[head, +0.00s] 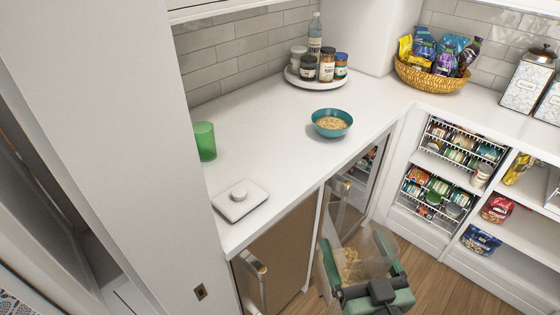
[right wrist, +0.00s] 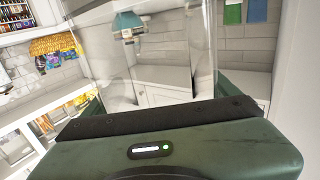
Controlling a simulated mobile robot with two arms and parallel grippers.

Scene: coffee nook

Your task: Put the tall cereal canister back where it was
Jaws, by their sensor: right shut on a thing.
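My right gripper (head: 385,272) is shut on the tall cereal canister (head: 350,262), a clear container with some cereal low inside. It holds the canister in front of the counter's front edge, beside the cabinet doors and above the wood floor. No lid shows on the canister. In the right wrist view the clear walls of the canister (right wrist: 150,75) stand between the green fingers. A white square lid with a round knob (head: 240,201) lies on the counter near the front left. My left gripper is not in view.
A teal bowl of cereal (head: 332,124) and a green cup (head: 204,141) stand on the white counter (head: 270,145). A round tray (head: 305,85) of jars and a snack basket (head: 428,84) stand behind. Open shelves (head: 515,225) are at the right. The counter's middle is clear.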

